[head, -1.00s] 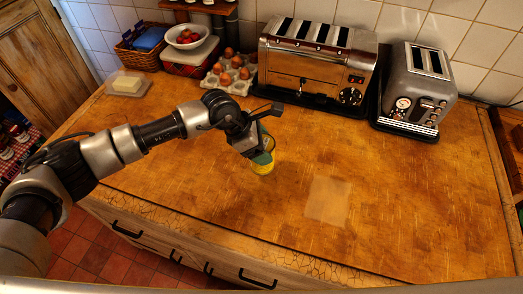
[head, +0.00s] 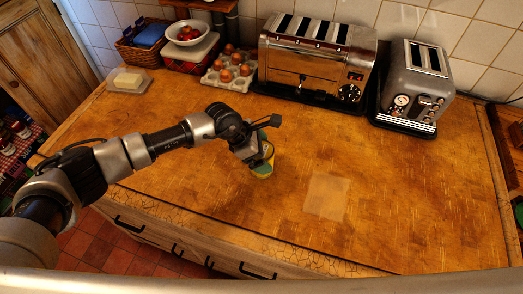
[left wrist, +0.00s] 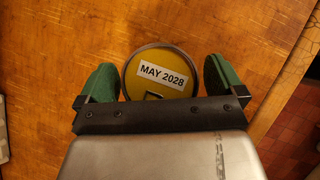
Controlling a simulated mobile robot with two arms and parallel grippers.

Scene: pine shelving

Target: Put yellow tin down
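The yellow tin (head: 263,172) is at the middle front of the wooden counter, left of a pale square patch (head: 326,196). In the left wrist view its round yellow lid (left wrist: 160,75) carries a label reading "MAY 2028". My left gripper (head: 262,161) has its green pads on either side of the tin, close against it, and looks shut on it. The gripper also shows in the left wrist view (left wrist: 161,78). The tin looks upright; I cannot tell whether its base touches the counter. My right gripper is not in view.
Two toasters, a wide one (head: 313,62) and a smaller one (head: 414,85), stand at the back. An egg tray (head: 228,72), a bowl (head: 187,33) and a butter dish (head: 128,81) are at back left. The counter around the pale patch is clear.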

